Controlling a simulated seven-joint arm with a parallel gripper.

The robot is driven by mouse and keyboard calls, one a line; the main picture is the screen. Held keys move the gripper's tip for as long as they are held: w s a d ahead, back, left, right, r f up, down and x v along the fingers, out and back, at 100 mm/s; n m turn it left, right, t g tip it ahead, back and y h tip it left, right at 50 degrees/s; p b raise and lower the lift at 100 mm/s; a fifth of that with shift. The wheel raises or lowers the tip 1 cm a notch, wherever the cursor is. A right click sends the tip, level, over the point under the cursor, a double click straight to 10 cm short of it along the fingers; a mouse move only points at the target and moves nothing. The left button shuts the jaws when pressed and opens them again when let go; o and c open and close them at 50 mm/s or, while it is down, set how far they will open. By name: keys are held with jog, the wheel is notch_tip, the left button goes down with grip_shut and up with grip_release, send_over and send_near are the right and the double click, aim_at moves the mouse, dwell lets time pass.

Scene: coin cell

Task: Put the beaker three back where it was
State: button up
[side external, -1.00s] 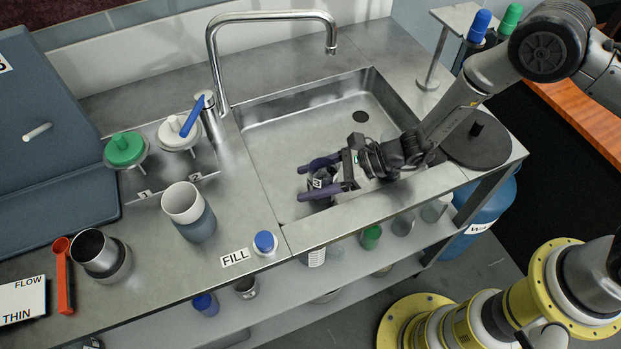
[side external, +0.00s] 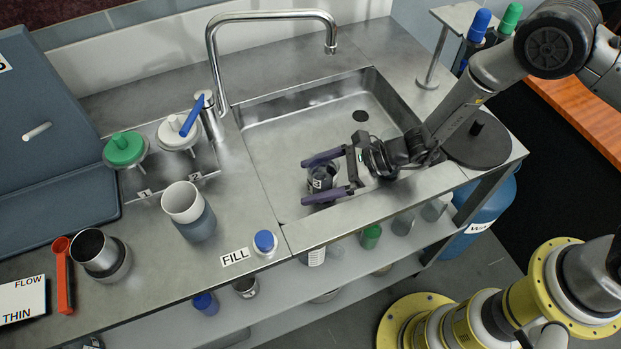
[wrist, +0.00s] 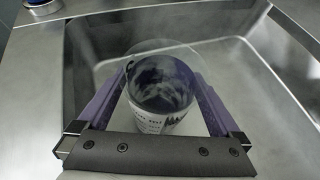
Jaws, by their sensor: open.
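The beaker three (side external: 321,178) is a clear vessel with dark contents and a white label marked 3. It stands in the sink near its front left side. My gripper (side external: 330,178) is open, with one purple finger on each side of the beaker. In the wrist view the beaker (wrist: 163,90) sits between the fingers, with a gap visible at each side near the tips. Its lower part is partly hidden by the gripper's dark front bar.
The steel sink (side external: 290,140) has a raised front rim close to my gripper. A tall faucet (side external: 272,15) arches over its back. On the left counter stand a grey-and-white cup (side external: 185,204), a blue-capped item (side external: 265,241) by the FILL label (side external: 235,257), and a metal cup (side external: 97,250).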

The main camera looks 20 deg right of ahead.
jog(key=v, duration=1.1)
jog(key=shift+s, duration=0.1)
jog(key=s+d+r+n+g+h, duration=0.1)
jog(key=s+r+n+g, duration=0.1)
jog(key=s+r+n, duration=0.35)
jog(key=s+d+r+n+g, duration=0.1)
jog(key=s+d+r+n, duration=0.15)
jog(key=r+n, duration=0.45)
jog(key=s+d+r+n+t+h, duration=0.2)
jog(key=s+d+r+n+h, duration=0.2)
jog(key=d, duration=0.5)
jog(key=s+d+r+n+t+h, duration=0.2)
jog(key=s+d+r+n+h, duration=0.2)
jog(key=s+d+n+h, duration=0.2)
jog(key=s+d, duration=0.2)
jog(key=d, duration=0.2)
jog(key=shift+r, duration=0.2)
